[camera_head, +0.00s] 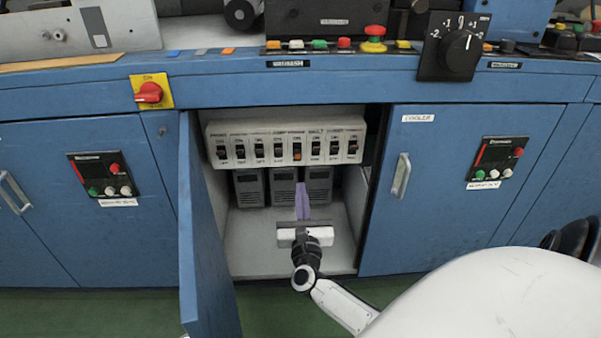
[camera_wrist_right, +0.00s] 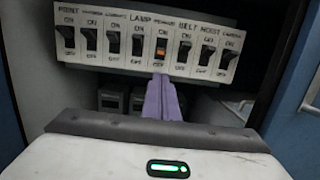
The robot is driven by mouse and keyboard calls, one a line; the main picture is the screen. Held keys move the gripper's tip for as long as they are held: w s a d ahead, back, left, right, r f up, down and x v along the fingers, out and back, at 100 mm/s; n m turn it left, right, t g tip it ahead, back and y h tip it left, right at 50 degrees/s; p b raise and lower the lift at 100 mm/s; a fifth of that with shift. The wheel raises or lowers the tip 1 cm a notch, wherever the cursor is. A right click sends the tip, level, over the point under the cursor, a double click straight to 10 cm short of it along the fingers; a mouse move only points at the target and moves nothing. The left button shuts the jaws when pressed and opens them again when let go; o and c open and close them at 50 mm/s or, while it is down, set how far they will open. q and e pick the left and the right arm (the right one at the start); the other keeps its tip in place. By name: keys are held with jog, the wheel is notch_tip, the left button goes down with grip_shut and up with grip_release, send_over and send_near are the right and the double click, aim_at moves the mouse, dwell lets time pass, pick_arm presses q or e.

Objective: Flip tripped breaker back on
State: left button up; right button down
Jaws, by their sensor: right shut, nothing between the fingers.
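A white breaker panel (camera_head: 285,141) with a row of several black switches hangs inside the open blue cabinet. One breaker (camera_head: 297,150) right of the panel's middle shows an orange patch; the others show none. In the right wrist view this orange-marked breaker (camera_wrist_right: 161,48) is between the LAMP and BELT labels, with ON above and OFF below. My right gripper (camera_head: 302,187) has its purple fingers together and empty, pointing into the cabinet below the panel. In the right wrist view the fingertips (camera_wrist_right: 160,78) are just below the orange-marked breaker; contact cannot be told. My left gripper is not in view.
The open blue door (camera_head: 207,235) stands left of my right gripper. Grey boxes (camera_head: 249,187) stand under the panel at the back. The closed cooler door (camera_head: 450,225) is to the right. A control ledge (camera_head: 215,67) with buttons runs above the opening. The cabinet floor is otherwise clear.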

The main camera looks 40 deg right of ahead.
aim_at(297, 155)
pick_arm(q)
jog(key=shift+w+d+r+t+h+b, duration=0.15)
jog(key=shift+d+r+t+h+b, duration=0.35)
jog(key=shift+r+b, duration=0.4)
pick_arm(e)
jog(key=x, duration=0.8)
jog(key=shift+w+d, duration=0.2)
pick_arm(q)
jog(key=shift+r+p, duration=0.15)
jog(key=shift+p, duration=0.15)
pick_arm(e)
jog(key=shift+r, duration=0.15)
